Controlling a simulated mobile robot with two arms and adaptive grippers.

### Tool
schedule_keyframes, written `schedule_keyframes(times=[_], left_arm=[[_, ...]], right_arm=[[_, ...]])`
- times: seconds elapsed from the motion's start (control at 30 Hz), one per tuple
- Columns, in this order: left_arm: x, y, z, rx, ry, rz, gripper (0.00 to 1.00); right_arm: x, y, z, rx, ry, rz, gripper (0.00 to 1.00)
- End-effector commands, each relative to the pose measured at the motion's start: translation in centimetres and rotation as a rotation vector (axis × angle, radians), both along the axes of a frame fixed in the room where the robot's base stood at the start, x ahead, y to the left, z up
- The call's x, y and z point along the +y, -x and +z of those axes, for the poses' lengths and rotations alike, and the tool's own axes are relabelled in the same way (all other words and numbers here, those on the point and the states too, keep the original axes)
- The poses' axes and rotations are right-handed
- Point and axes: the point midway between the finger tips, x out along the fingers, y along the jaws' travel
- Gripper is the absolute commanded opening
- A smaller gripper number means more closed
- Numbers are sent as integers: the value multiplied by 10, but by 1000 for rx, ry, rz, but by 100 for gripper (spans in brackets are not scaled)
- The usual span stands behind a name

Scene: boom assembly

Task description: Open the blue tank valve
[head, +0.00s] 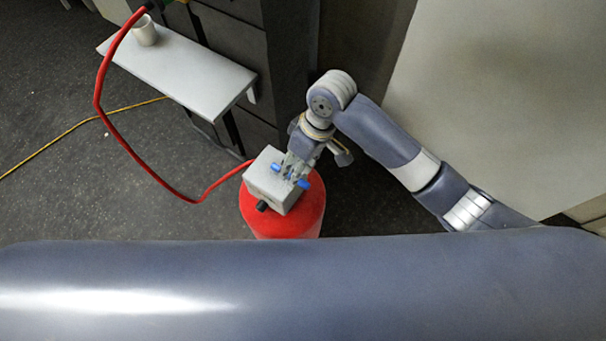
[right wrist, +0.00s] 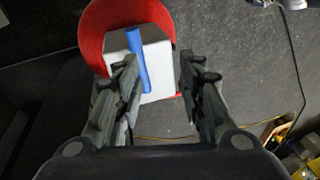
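The red tank (head: 292,222) stands on the floor in the middle of the head view, with a light grey box (head: 266,187) on top. The blue valve handle (head: 304,184) is a bar on the box; its middle is hidden behind my right gripper (head: 287,172). In the right wrist view the blue handle (right wrist: 134,48) lies across the white face of the box, over the red tank (right wrist: 95,30). My right gripper (right wrist: 160,78) is open there, with the handle close to its left finger. I cannot tell whether they touch. My left gripper is not in view.
A red hose (head: 98,90) runs from the box up to the left. A black knob (head: 262,206) sits on the box's front. A yellow cable (head: 85,122) crosses the open floor.

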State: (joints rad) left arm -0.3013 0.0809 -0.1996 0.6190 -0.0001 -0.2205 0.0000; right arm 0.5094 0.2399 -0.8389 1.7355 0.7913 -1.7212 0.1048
Motion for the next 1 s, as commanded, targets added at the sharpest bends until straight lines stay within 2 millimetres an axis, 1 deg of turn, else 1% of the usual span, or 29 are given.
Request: schedule_keyframes(times=[0.03,0.27,0.37,0.43,0.57,0.8,0.9,1.0], left_arm=[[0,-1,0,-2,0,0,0],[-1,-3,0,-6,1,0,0],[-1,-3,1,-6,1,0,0],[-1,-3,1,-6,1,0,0],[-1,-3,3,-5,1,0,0],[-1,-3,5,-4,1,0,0],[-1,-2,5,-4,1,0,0],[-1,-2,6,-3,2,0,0]], right_arm=[[-5,-9,6,4,35,22,36],[-20,-24,20,46,128,70,36],[-22,-24,19,55,142,75,36],[-22,-24,15,58,143,76,36],[-20,-20,-3,58,144,76,36],[-14,-13,-48,57,143,75,36],[-12,-11,-64,55,143,75,36],[-10,-9,-75,55,141,76,36]])
